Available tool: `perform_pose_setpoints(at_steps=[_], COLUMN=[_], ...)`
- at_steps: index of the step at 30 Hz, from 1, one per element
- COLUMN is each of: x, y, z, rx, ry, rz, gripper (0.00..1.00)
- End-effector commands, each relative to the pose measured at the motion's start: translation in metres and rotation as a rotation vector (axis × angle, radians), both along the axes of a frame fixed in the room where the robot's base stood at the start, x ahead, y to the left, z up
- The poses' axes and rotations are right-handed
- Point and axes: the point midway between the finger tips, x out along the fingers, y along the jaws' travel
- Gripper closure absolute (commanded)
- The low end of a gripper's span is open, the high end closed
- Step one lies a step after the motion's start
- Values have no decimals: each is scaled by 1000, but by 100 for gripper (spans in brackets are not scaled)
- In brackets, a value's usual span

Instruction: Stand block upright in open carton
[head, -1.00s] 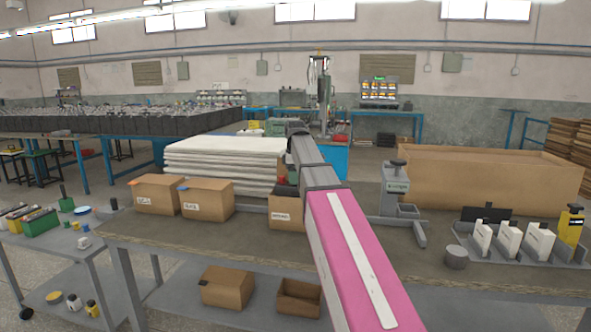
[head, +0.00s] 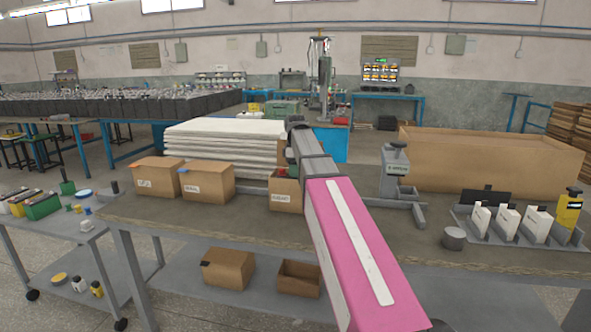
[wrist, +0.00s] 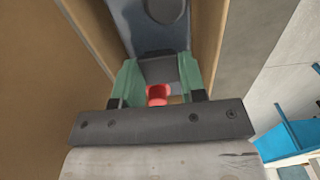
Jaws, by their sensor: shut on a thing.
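My gripper (wrist: 159,82) is shut on a grey block (wrist: 158,68) between its green fingers. Red round parts (wrist: 158,93) show at the block's near end. Tan walls of the open carton (wrist: 205,40) rise on both sides of the fingers in the wrist view. A dark blue-grey surface with a round dark spot lies beyond the block. In the head view the labelled carton (head: 284,194) stands on the bench, left of my arm, which hides part of it. The block's lower end and its contact with the carton floor are hidden.
Two closed cartons (head: 157,177) (head: 207,183) stand to the left. A large tan box (head: 480,160) and stacked white sheets (head: 222,145) lie behind.

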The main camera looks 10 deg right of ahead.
Motion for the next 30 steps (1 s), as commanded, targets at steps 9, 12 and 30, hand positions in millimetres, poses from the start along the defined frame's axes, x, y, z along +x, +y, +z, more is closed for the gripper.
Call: perform_pose_setpoints(at_steps=[9, 12, 30], x=[0, 0, 0], y=[0, 0, 0], z=[-6, -8, -5], rx=[0, 0, 0], ry=[-1, -1, -1], rz=[0, 0, 0], gripper=[100, 100, 37])
